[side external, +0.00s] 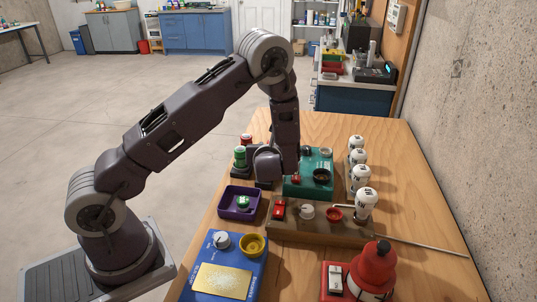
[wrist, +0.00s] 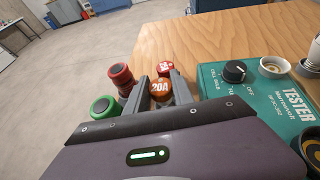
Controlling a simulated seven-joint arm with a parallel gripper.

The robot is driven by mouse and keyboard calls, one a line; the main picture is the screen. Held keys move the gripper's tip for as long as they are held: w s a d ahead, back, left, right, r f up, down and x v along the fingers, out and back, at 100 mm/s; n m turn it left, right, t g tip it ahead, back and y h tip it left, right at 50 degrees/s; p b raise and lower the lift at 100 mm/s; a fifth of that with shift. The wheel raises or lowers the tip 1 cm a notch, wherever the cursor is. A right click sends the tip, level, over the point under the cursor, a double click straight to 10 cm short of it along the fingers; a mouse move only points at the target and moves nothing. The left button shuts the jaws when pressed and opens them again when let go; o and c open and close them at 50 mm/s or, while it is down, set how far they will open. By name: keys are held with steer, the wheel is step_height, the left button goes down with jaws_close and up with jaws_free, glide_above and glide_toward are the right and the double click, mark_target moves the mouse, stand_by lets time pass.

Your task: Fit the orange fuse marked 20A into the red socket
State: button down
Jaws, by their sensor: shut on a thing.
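The orange fuse (wrist: 160,88) marked 20A sits between the fingers of my gripper (wrist: 162,92) in the wrist view, its round cap facing the camera. My gripper is shut on it. Its lower part is hidden by the hand. In the side view the hand hangs low behind the teal tester's left edge, and the orange fuse is hidden there. I cannot tell whether it is still seated in a holder. The red socket (side external: 334,214) is a red ring on the brown board (side external: 358,234), right of a white knob. It is apart from my gripper.
Close by are a green fuse (wrist: 104,108), a dark red fuse (wrist: 121,76) and a red-capped fuse (wrist: 166,68). The teal tester (side external: 308,186) stands right of the gripper. A purple tray (side external: 227,211) holds a green piece. White bulb-like pieces (side external: 360,178) line the right.

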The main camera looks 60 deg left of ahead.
step_height(320, 180, up, 6)
steer(key=shift+r, duration=0.25)
steer(key=d+r, duration=0.1)
steer(key=d, duration=0.1)
steer(key=m+t+h, duration=0.4)
steer(key=m, duration=0.1)
glide_above(334, 217)
steer(key=shift+g, duration=0.3)
steer(key=shift+f, duration=3.1)
steer(key=shift+f, duration=0.55)
steer(key=c, duration=1.4)
jaws_free()
steer(key=shift+o, duration=0.2)
